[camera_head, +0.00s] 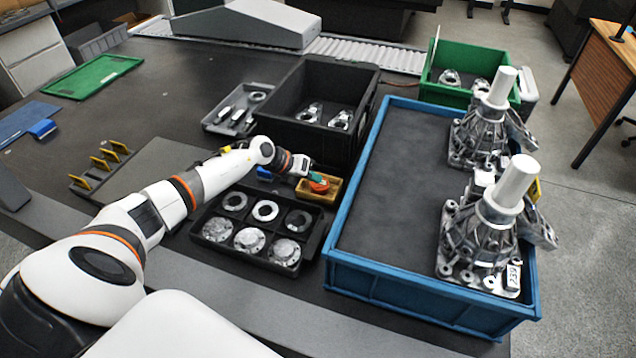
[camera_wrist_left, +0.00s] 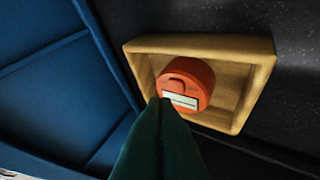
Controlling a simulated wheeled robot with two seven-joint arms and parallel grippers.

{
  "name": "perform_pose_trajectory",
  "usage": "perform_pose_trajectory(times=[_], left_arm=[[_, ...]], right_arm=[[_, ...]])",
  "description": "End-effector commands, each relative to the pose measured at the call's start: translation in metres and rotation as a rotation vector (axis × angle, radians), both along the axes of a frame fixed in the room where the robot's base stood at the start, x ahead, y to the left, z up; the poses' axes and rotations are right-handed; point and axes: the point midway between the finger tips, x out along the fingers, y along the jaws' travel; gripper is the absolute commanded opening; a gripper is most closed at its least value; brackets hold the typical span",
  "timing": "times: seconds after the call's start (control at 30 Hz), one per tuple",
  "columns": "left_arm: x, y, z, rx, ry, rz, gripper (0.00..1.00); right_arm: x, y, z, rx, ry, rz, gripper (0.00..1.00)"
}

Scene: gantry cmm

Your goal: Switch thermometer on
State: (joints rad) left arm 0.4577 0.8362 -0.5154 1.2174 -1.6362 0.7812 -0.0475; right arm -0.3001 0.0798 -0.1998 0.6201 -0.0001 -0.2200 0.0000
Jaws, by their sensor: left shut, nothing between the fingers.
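An orange-red round device with a pale display, which looks like the thermometer (camera_wrist_left: 190,80), sits inside a small yellow tray (camera_wrist_left: 255,70). In the head view the thermometer (camera_head: 319,187) and the yellow tray (camera_head: 333,196) lie between the black parts tray and the blue crate. My left gripper (camera_head: 314,176) is at the thermometer, with its green fingertips shut and empty. In the left wrist view the shut green fingers (camera_wrist_left: 163,108) overlap the lower left edge of the display; whether they touch cannot be told. My right gripper is not in view.
A large blue crate (camera_head: 395,278) with metal housings stands close on the right. A black bin (camera_head: 290,133) stands behind, and a black tray with several rings (camera_head: 213,222) lies in front. A green bin (camera_head: 447,90) stands farther back.

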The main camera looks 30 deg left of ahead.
Motion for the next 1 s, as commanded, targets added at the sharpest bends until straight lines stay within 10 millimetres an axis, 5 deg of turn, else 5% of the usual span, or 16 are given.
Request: perform_pose_trajectory(times=[0.27, 1.0], left_arm=[[0.0, 0.0, 0.002, 0.0, 0.0, 0.0, 0.0], [0.0, 0.0, 0.061, -0.001, 0.0, 0.001, 0.0]], right_arm=[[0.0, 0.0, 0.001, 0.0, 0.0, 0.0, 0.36], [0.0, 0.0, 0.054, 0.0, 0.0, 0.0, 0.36]])
